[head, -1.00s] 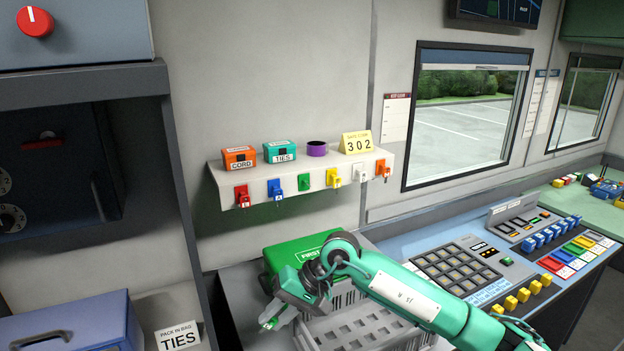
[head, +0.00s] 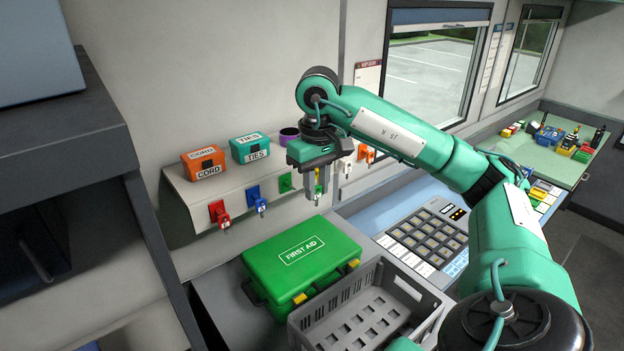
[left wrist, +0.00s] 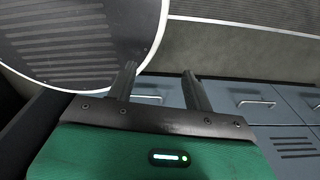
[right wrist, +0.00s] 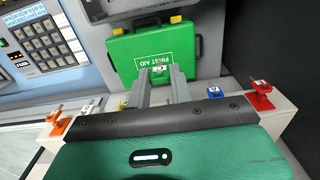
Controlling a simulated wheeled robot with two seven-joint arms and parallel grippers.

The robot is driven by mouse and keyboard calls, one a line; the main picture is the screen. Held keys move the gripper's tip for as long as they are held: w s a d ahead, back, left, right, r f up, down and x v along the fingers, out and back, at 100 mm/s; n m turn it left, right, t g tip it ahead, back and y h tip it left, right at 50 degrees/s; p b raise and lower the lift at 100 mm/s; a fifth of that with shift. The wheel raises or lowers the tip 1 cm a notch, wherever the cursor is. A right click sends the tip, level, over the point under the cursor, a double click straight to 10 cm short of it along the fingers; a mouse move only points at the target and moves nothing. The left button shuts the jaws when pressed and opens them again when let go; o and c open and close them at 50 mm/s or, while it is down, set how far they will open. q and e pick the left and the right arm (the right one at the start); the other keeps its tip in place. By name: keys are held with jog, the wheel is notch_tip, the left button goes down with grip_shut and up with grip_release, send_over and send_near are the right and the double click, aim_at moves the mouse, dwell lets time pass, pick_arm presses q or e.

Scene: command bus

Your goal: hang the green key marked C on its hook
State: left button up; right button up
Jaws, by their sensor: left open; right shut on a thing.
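My right gripper (head: 321,196) is shut on the green key, in front of the shelf's hook row near the yellow hook. In the right wrist view the key's pale tag (right wrist: 158,69) shows between the fingertips; its green part is hard to make out against the green case behind. The green hook plate (head: 285,183) on the shelf front has no key on it and lies just left of the gripper. My left gripper (left wrist: 160,85) is open and empty, away from the shelf, and shows only in its own wrist view.
Red (head: 219,212) and blue (head: 257,199) keys hang left of the green hook; white and orange (head: 366,153) ones are to the right. Cord and ties boxes (head: 250,148) stand on the shelf. Below are a green first aid case (head: 302,262) and a grey crate (head: 345,320).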

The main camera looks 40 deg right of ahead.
pick_arm(q)
jog(key=shift+w+f+b, duration=0.4)
jog(key=shift+w+f, duration=0.05)
jog(key=shift+f, duration=0.05)
pick_arm(e)
jog(key=w+f, duration=0.4)
jog(key=w, duration=0.2)
jog(key=shift+d, duration=0.3)
jog(key=shift+w+f, duration=0.1)
dwell(0.3)
pick_arm(q)
jog(key=shift+f+b, duration=0.3)
dwell(0.6)
jog(key=shift+r, duration=0.1)
pick_arm(e)
jog(key=shift+w+d, duration=0.15)
jog(key=shift+w, duration=0.95)
dwell(1.3)
dwell(0.5)
